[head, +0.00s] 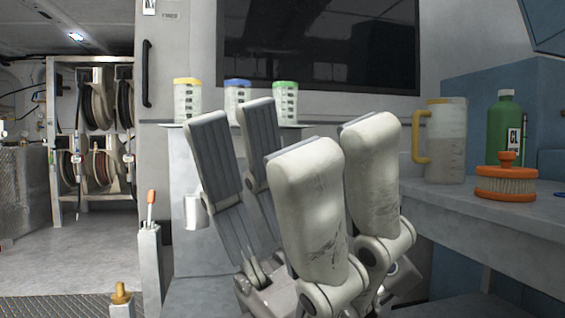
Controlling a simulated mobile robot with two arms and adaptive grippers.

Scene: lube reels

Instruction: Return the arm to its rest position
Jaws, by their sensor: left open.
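My left gripper (283,133) is large in the middle of the head view, its fingers pointing up. The fingers on its left side show grey ribbed pads, and those on its right side show pale, scuffed backs. The two sides stand well apart, and I see nothing held between them. The gripper's base is at the bottom of the view. My right gripper does not show.
A counter (490,215) at right bears a jug (446,145) with a yellow handle, a green bottle (503,125) and an orange-rimmed filter (505,185). Jars with yellow (187,100), blue (237,100) and green (285,100) lids stand behind the gripper. Hose reels (97,105) and open floor (80,255) are at left.

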